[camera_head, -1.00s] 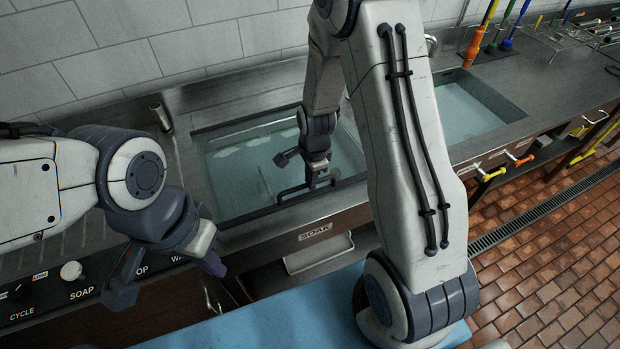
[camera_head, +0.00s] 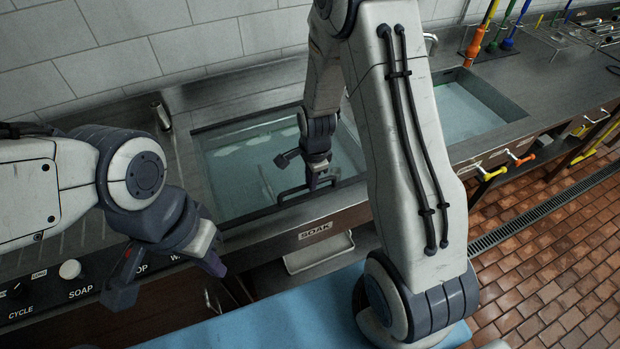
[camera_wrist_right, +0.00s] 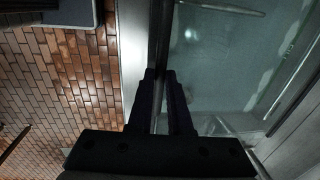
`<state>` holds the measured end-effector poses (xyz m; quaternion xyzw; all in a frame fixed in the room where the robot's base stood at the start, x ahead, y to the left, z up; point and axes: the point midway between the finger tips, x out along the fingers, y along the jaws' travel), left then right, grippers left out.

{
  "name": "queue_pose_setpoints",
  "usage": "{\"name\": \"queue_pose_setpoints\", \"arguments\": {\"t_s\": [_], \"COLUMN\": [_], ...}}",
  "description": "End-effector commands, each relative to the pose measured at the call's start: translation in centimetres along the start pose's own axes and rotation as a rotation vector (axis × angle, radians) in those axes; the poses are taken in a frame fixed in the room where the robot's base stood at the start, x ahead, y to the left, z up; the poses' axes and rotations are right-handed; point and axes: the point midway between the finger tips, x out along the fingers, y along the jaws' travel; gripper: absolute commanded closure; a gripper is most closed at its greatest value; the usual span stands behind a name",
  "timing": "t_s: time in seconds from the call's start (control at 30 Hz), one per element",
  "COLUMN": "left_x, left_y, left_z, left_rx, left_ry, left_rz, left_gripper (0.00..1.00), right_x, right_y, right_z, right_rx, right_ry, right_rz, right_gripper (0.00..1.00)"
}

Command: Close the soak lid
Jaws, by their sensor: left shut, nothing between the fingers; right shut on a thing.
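The soak lid (camera_head: 237,160) is a clear panel in a dark frame. It lies over the basin behind the SOAK label (camera_head: 315,230), near level with the rim; I cannot tell whether it touches all round. A dark bar handle (camera_head: 292,194) runs along its front edge. My right gripper (camera_head: 312,184) points down at the handle and is shut on it. In the right wrist view the fingers (camera_wrist_right: 160,75) are close together beside the lid's dark edge; the grip itself is partly hidden. My left gripper (camera_head: 167,278) is shut and empty, in front of the counter at the left.
A second open basin (camera_head: 475,110) with water is to the right. A control panel with a white SOAP knob (camera_head: 70,270) is at the front left. Yellow and orange valve handles (camera_head: 490,173) stick out at the right front. A tiled floor (camera_head: 560,260) lies beyond.

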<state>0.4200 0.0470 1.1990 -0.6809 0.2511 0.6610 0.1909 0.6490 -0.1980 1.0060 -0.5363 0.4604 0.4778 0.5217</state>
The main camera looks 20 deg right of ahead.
Motion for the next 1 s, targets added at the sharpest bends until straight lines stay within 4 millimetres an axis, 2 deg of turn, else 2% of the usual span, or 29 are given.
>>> {"name": "queue_pose_setpoints", "arguments": {"t_s": [0.03,0.2,0.47,0.5,0.57,0.6,0.87,1.0], "left_x": [1.1,2.6,2.4,2.4,2.4,2.4,2.3,2.5], "left_y": [-0.1,-0.2,-0.2,-0.2,-0.2,-0.2,-0.2,-0.2], "left_z": [0.1,0.1,0.1,0.1,0.1,0.1,0.1,0.1], "left_rx": [-0.001,-0.003,-0.003,-0.003,-0.003,-0.003,-0.003,-0.002], "left_ry": [0.000,0.000,0.000,0.000,0.000,0.000,0.000,0.000], "left_rz": [0.000,0.000,0.000,0.000,0.000,0.000,0.000,0.000], "left_gripper": [1.00,1.00,1.00,1.00,1.00,1.00,1.00,1.00], "right_x": [1.4,3.6,3.6,3.6,3.6,3.6,3.4,2.6], "right_y": [0.5,1.0,1.3,1.3,1.3,1.2,0.9,0.8], "right_z": [0.0,-0.1,0.0,0.0,0.1,0.1,0.1,0.1], "right_rx": [0.000,0.000,0.000,0.000,0.000,0.000,-0.002,-0.001], "right_ry": [-0.001,0.000,-0.001,-0.001,-0.001,-0.001,0.000,0.000], "right_rz": [0.008,0.009,0.016,0.018,0.017,0.016,0.007,0.003], "right_gripper": [1.00,1.00,1.00,0.79,0.56,0.53,0.53,0.53]}}
